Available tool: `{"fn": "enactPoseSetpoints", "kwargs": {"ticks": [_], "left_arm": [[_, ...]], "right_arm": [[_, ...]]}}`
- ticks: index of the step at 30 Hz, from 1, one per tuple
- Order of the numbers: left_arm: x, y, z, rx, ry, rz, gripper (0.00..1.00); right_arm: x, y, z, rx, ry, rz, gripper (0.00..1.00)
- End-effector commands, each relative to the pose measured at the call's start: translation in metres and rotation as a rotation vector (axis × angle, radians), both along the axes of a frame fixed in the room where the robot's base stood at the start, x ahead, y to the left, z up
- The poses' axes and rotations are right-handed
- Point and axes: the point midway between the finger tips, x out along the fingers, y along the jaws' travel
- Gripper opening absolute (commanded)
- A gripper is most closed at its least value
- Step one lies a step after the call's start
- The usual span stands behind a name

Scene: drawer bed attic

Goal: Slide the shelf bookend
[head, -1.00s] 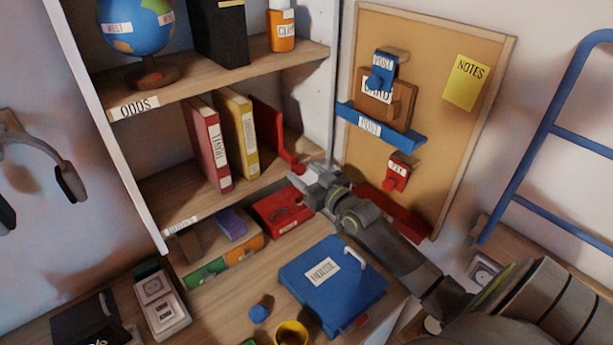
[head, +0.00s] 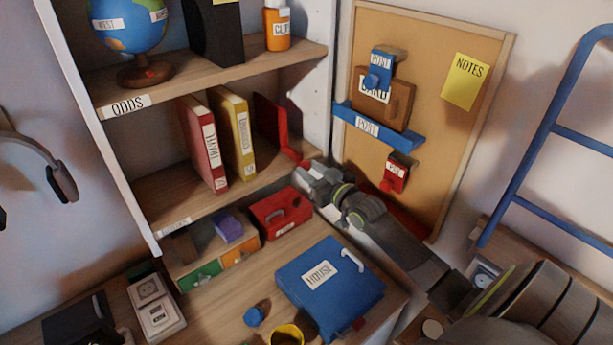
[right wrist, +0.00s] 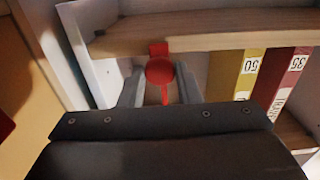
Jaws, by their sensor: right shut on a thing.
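The red bookend (head: 270,120) stands upright on the middle shelf, to the right of the yellow book, with a gap between them. Its low foot reaches toward the shelf's front edge and ends in a round red knob. My right gripper (head: 306,172) is at that front end, shut on the bookend's knob. In the right wrist view the red knob (right wrist: 160,70) sits between the two grey fingers, with a thin red part of the bookend below it. My left gripper is not in view.
A red book (head: 203,145) and a yellow book (head: 234,135) stand left of the bookend. The white side panel (head: 318,90) bounds the shelf on the right. A corkboard (head: 440,130) with a blue ledge (head: 378,128) stands beside my right arm. A blue HOUSE box (head: 330,285) lies below.

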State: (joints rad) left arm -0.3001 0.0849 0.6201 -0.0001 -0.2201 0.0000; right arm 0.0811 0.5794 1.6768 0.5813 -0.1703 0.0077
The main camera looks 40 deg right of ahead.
Motion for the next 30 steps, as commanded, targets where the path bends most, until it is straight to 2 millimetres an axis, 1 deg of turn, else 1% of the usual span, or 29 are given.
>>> {"fn": "enactPoseSetpoints", "kwargs": {"ticks": [1, 6, 9, 10, 14, 18, 24, 26, 30], "left_arm": [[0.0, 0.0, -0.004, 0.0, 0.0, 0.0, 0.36], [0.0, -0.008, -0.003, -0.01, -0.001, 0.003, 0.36], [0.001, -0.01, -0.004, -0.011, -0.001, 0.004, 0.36], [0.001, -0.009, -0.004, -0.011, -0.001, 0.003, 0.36], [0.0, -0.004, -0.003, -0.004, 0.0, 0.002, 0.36], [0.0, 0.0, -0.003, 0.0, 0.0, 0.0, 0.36], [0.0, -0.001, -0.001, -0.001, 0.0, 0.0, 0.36], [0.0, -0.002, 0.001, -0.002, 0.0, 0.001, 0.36], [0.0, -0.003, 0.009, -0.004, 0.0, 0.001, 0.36]], "right_arm": [[0.001, -0.003, 0.0, -0.005, -0.005, 0.001, 0.0], [0.001, -0.004, 0.002, -0.002, -0.004, 0.0, 0.0], [0.001, -0.004, 0.001, -0.001, -0.002, 0.0, 0.0], [0.001, -0.004, 0.001, -0.001, -0.002, 0.0, 0.34], [0.001, -0.004, 0.001, -0.001, -0.002, 0.0, 0.51], [0.001, -0.004, 0.001, -0.001, -0.003, 0.0, 0.52], [-0.002, -0.004, 0.002, -0.002, -0.002, 0.0, 0.52], [-0.006, -0.005, 0.002, -0.003, -0.002, 0.0, 0.52], [-0.025, -0.006, 0.003, -0.004, 0.0, 0.0, 0.52]]}}
